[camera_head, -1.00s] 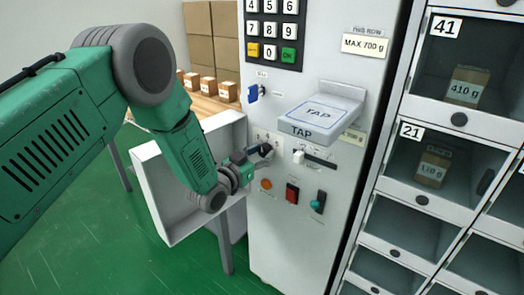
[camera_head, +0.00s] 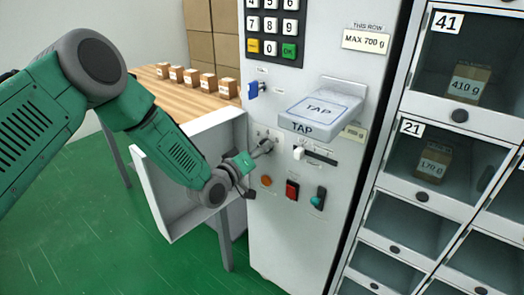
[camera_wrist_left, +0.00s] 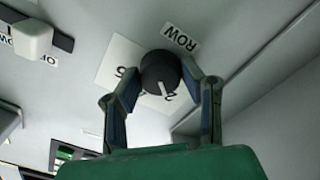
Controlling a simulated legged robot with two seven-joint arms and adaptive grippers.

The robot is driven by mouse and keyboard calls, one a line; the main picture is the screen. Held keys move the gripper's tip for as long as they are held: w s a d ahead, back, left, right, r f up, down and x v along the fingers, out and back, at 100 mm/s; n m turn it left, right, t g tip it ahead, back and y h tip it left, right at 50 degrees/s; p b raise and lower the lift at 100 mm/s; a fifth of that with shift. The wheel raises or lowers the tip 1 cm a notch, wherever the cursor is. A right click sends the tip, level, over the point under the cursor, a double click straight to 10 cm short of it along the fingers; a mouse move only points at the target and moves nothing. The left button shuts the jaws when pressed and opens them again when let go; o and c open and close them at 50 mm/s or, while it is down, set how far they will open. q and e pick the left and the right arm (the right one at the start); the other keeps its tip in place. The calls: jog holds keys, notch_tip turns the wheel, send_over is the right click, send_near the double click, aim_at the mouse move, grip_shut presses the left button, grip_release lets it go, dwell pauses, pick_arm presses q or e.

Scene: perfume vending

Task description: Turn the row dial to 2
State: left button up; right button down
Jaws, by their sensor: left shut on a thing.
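The row dial (camera_wrist_left: 160,71) is a round black knob on the machine's pale front, beside a white plate with printed figures and a ROW label (camera_wrist_left: 181,38). Its white pointer line points down in the left wrist view, towards what looks like a 2 on the plate. My left gripper (camera_wrist_left: 162,88) is shut on the dial, one finger on each side. In the head view my left gripper (camera_head: 262,150) reaches the panel just left of the white slider and largely hides the dial. My right gripper is in neither view.
Close by on the panel are a white slider (camera_head: 299,153), an orange button (camera_head: 266,181), a red switch (camera_head: 292,190), a teal knob (camera_head: 318,198), the TAP shelf (camera_head: 318,115) and a keypad (camera_head: 275,28). A white tray (camera_head: 165,205) stands left. Numbered lockers are right.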

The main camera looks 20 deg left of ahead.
pick_arm(q)
jog(key=shift+s+f+n, duration=0.1)
jog(key=shift+f+n, duration=0.2)
jog(key=shift+n, duration=0.3)
jog(key=o, duration=1.1)
jog(key=shift+o, duration=0.2)
jog(key=shift+a, duration=0.1)
jog(key=shift+r, duration=0.1)
jog(key=v, duration=1.1)
jog(key=shift+s+a, duration=0.25)
jog(key=shift+s, duration=0.1)
